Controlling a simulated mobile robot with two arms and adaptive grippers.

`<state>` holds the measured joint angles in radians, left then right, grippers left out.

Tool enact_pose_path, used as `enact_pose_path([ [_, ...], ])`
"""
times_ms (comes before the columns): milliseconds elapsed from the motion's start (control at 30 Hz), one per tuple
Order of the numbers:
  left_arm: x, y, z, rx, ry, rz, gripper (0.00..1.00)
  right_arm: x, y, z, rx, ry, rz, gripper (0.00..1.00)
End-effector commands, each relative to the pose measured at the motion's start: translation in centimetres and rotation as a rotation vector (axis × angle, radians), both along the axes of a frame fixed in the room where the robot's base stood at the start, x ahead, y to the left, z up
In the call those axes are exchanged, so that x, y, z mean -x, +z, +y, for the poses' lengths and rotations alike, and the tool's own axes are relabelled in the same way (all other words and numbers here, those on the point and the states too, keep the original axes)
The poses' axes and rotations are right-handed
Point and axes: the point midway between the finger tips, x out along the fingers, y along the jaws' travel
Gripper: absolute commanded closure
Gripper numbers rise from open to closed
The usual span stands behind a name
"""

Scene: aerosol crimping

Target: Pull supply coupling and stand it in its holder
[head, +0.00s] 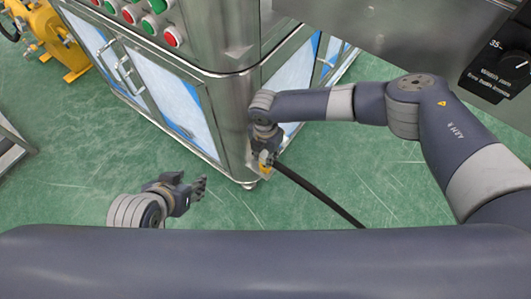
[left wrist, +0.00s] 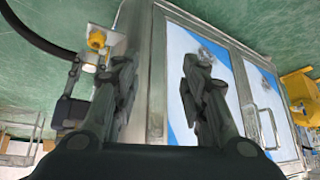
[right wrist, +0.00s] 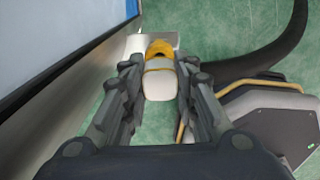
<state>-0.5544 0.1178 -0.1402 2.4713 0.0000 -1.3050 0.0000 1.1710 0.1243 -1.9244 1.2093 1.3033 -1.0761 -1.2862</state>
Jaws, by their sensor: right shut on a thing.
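The supply coupling (right wrist: 160,80), a pale body with a yellow collar, sits between the fingers of my right gripper (right wrist: 158,88), which is shut on it. In the head view the right gripper (head: 264,154) is low beside the cabinet corner, with yellow (head: 265,167) showing below it. The left wrist view shows the yellow part (left wrist: 97,38) close to a pale bracket (left wrist: 117,44) at the cabinet's side; I cannot tell whether they touch. My left gripper (head: 200,187) is open and empty, left of the cabinet corner. I cannot pick out the holder.
A black hose (head: 318,193) runs from near the right gripper down to the right. The steel cabinet (head: 225,110) with blue-edged door panels and coloured buttons stands behind both grippers. Yellow machinery (head: 55,40) stands far left. Green floor (head: 75,165) is clear around the left gripper.

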Motion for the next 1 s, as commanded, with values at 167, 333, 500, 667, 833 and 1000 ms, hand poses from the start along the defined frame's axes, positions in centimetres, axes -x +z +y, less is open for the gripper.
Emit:
enact_pose_path([
  [167, -1.5, 0.6, -0.5, 0.016, -0.006, -0.074, 0.6, 0.0, -0.5, 0.0, 0.001, 0.0, -0.001, 1.0],
  [333, -2.9, 1.4, -1.0, 0.032, -0.011, -0.148, 0.6, 0.0, -1.0, 0.0, -0.001, 0.0, -0.001, 1.0],
  [500, -4.3, 2.4, -1.5, 0.048, -0.017, -0.223, 0.6, 0.0, -1.4, 0.0, -0.001, 0.001, -0.001, 1.0],
  [667, -5.3, 3.3, -1.9, 0.062, -0.021, -0.285, 0.6, 0.0, -1.8, 0.0, -0.001, 0.001, -0.001, 1.0],
  [833, -6.1, 4.0, -2.2, 0.073, -0.025, -0.332, 0.6, 0.0, -2.0, 0.0, -0.001, 0.001, -0.001, 1.0],
  [1000, -6.4, 4.4, -2.3, 0.077, -0.026, -0.351, 0.6, 0.0, -2.1, 0.0, -0.001, 0.001, -0.001, 1.0],
])
